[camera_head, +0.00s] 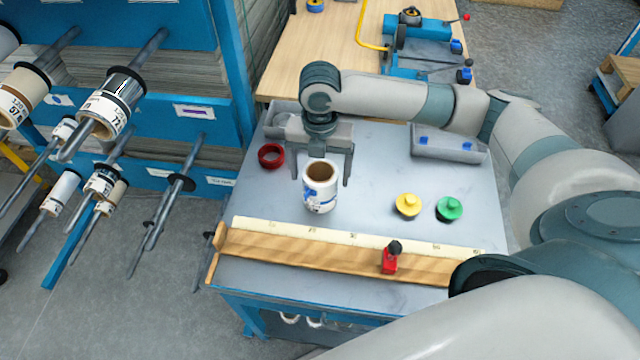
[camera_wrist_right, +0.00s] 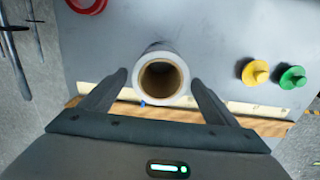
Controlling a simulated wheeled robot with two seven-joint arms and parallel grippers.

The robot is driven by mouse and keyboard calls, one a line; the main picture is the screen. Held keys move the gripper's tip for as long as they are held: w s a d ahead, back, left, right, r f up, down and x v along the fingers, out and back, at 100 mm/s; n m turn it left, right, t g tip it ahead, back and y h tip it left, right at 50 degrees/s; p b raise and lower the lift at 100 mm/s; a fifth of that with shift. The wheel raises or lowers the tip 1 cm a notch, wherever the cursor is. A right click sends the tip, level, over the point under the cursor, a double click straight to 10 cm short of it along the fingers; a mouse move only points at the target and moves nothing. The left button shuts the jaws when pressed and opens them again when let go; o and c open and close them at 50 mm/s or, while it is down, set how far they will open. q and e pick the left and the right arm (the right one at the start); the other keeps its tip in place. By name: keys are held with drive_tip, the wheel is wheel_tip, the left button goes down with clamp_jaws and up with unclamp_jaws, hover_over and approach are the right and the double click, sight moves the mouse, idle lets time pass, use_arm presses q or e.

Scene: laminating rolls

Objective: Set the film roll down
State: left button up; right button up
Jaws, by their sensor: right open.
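The film roll (camera_head: 320,193) is white with blue print and a brown cardboard core. It stands upright on the grey table top (camera_head: 372,160), between the table's back edge and the wooden ruler. My right gripper (camera_head: 323,182) is above and around it, with one finger on each side. In the right wrist view the open end of the roll (camera_wrist_right: 162,52) sits between the tips of the right gripper (camera_wrist_right: 157,82). The jaws are open, with a gap on both sides of the roll. My left gripper is not in view.
A ruler with a wooden fence (camera_head: 330,247) and a red stop (camera_head: 390,262) runs along the front. A red ring (camera_head: 271,156), yellow knob (camera_head: 407,205), green knob (camera_head: 449,208) and grey tray (camera_head: 449,146) are on the table. A blue rack (camera_head: 150,130) with rolls on rods stands left.

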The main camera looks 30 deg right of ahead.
drive_tip(key=shift+r+b, duration=0.45)
drive_tip(key=shift+r, duration=2.25)
